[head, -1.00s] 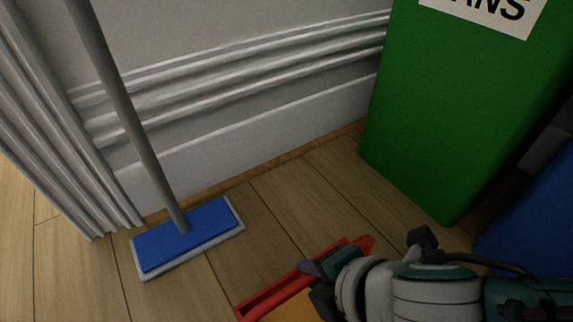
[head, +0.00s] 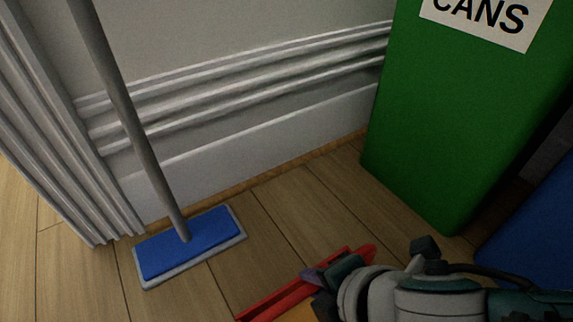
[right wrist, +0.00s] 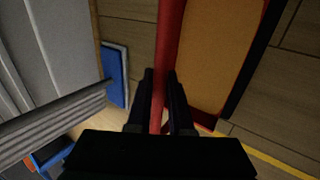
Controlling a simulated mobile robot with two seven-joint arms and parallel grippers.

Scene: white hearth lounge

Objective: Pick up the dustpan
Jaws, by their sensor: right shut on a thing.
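The dustpan (head: 275,304) is red with an orange inner face and shows at the bottom of the head view, partly cut off by the frame edge and partly covered by my right gripper. My right gripper (head: 327,277) is shut on its red edge. In the right wrist view the red edge of the dustpan (right wrist: 171,30) runs between the two black fingers (right wrist: 160,78), with the orange face to the right. I cannot tell whether the dustpan touches the floor. My left gripper is not in view.
A flat mop with a blue head (head: 190,243) and grey pole stands near the white wall. A green bin (head: 440,120) labelled CANS stands at the right, with a blue bin (head: 540,235) beside it. Wooden floor (head: 285,215) is clear between mop and green bin.

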